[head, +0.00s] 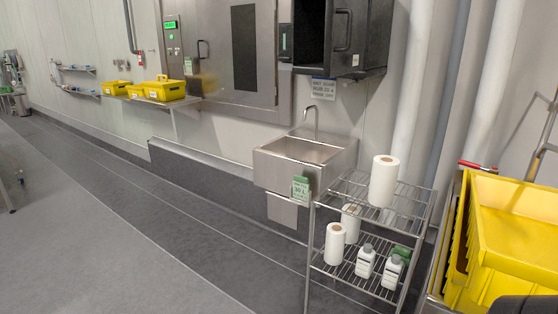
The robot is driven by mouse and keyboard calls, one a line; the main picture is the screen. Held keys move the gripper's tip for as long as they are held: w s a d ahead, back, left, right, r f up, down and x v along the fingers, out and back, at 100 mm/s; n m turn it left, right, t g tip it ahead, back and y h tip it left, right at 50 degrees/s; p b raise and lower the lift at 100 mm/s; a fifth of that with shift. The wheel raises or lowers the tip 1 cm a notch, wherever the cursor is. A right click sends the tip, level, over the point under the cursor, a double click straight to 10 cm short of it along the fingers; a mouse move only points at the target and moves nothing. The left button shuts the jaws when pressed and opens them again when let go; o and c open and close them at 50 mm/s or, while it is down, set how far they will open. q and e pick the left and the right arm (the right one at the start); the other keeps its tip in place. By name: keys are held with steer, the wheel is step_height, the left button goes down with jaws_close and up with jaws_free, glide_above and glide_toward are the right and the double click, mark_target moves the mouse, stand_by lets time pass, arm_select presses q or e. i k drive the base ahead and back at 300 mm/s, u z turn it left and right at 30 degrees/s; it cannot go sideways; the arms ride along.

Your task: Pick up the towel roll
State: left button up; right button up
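One white towel roll (384,182) stands upright on the top wire shelf of a metal rack (425,203), near its middle. Two more white towel rolls stand on the lower shelf. One is at the front left (335,244), and the other (351,223) is just behind it, partly hidden by the shelf frame. Nothing touches the top roll except the shelf under it. Neither of my grippers can be made out in the head view.
White bottles (366,261) stand on the lower shelf beside the rolls. A steel sink (290,165) is left of the rack. Stacked yellow crates (515,240) stand close on the right. Pipes (415,90) run up the wall behind. The floor (150,240) at left is clear.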

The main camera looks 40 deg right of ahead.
mark_target(385, 172)
steer(key=z, duration=0.15)
steer(key=i, duration=1.75)
steer(key=z, duration=0.65)
